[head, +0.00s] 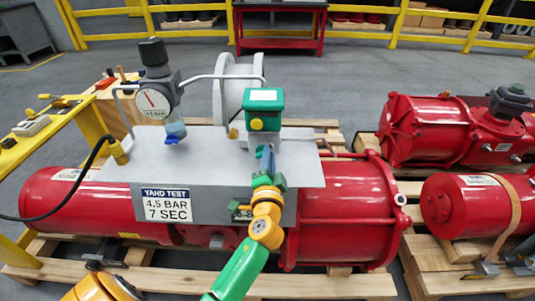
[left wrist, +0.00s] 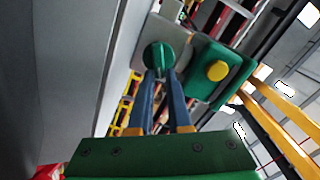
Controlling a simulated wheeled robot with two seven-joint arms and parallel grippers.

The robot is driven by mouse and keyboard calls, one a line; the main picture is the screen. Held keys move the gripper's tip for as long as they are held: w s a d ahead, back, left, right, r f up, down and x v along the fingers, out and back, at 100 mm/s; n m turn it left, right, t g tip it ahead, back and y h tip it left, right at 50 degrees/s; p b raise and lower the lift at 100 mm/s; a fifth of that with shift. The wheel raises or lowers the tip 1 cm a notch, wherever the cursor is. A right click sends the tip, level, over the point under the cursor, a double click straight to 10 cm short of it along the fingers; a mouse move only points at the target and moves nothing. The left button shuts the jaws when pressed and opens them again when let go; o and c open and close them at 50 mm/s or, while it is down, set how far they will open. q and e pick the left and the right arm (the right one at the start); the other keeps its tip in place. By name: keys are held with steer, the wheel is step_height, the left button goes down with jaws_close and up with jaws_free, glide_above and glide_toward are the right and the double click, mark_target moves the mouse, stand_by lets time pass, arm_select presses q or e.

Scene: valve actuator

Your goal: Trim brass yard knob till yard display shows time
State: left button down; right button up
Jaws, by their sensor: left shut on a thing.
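A green box (head: 263,108) with a pale top face and a round yellow button (head: 257,125) stands on the grey plate of the red actuator. I cannot read anything on its face. In the left wrist view the green box (left wrist: 232,64) and button (left wrist: 217,71) are right of the fingers. My left gripper (head: 267,160) is just below the box. Its blue fingers (left wrist: 162,74) are shut on a round green knob (left wrist: 158,56) with a raised ridge. A small brass-coloured fitting (head: 232,132) sits left of the box. My right gripper is not in view.
A sign (head: 165,204) reads "YARD TEST 4.5 BAR 7 SEC". A yellow bench (head: 40,140) with tools stands left. More red actuators (head: 425,125) lie on pallets at right.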

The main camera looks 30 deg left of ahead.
arm_select(q)
steer(key=m, duration=0.4)
steer(key=shift+w+f+p, duration=0.1)
steer(key=shift+f+p, duration=0.1)
steer(key=shift+p, duration=0.2)
steer(key=shift+d+f+m, duration=0.1)
steer(key=shift+f+m, duration=0.05)
steer(key=shift+m, duration=0.95)
steer(key=c, duration=0.9)
jaws_free()
steer(key=shift+f, duration=0.1)
steer(key=shift+o, duration=0.2)
